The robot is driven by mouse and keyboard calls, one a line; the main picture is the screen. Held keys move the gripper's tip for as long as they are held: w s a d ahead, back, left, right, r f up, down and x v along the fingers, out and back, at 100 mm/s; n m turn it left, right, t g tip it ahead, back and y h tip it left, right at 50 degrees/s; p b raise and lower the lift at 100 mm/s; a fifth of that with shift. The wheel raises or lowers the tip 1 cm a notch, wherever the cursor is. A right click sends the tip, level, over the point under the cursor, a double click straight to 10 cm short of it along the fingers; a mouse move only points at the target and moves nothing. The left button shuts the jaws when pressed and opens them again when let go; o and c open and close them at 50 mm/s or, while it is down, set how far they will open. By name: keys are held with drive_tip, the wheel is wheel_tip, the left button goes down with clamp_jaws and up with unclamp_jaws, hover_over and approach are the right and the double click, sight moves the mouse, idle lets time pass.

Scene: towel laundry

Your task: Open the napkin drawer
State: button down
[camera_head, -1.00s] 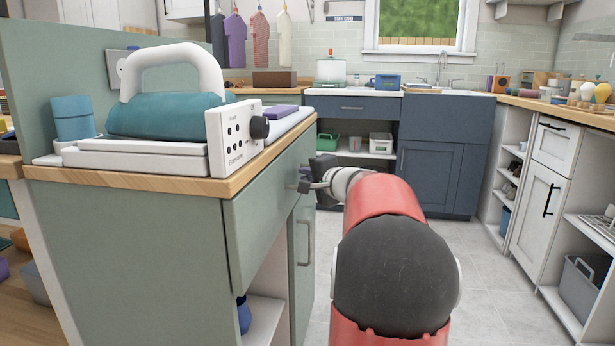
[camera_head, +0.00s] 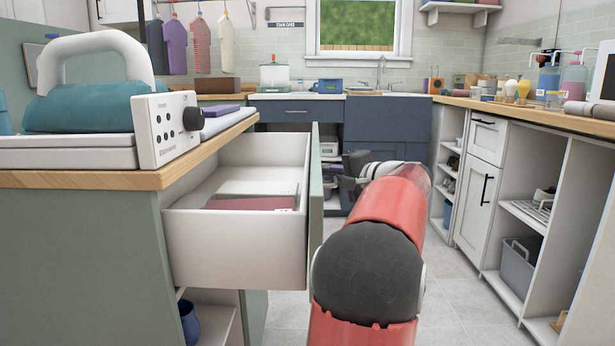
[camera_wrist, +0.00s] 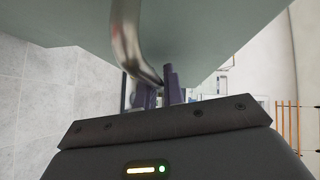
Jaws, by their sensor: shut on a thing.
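The drawer (camera_head: 235,248) in the green cabinet is pulled well out, with its white inside showing. A flat dull-red folded item (camera_head: 250,203) and a white divider lie in it. My gripper (camera_head: 348,182) is at the outer side of the drawer's green front (camera_head: 315,200). In the wrist view, the metal bar handle (camera_wrist: 127,40) runs down to my gripper's dark fingers (camera_wrist: 168,88), which are shut on it. The exact grip is partly hidden by the gripper body. In the head view, the handle is hidden behind the drawer front.
A white and teal press (camera_head: 90,105) stands on the wooden counter (camera_head: 95,180) above the drawer. Blue cabinets (camera_head: 385,130) stand at the back, and white shelves (camera_head: 480,195) line the right. Tiled floor (camera_head: 470,305) is clear between them.

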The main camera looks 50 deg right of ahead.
drive_tip(key=shift+s+d, duration=1.05)
drive_tip(key=shift+s, duration=0.15)
drive_tip(key=c, duration=1.8)
unclamp_jaws()
drive_tip(key=shift+s+a+r, duration=0.1)
drive_tip(key=shift+s+r, duration=0.05)
drive_tip(key=shift+s, duration=1.15)
drive_tip(key=shift+s+a+r, duration=0.15)
drive_tip(key=shift+s+r, duration=0.05)
drive_tip(key=shift+s, duration=1.05)
drive_tip(key=shift+s+a+r, duration=0.1)
drive_tip(key=shift+s+r, duration=0.05)
drive_tip(key=shift+s, duration=1.15)
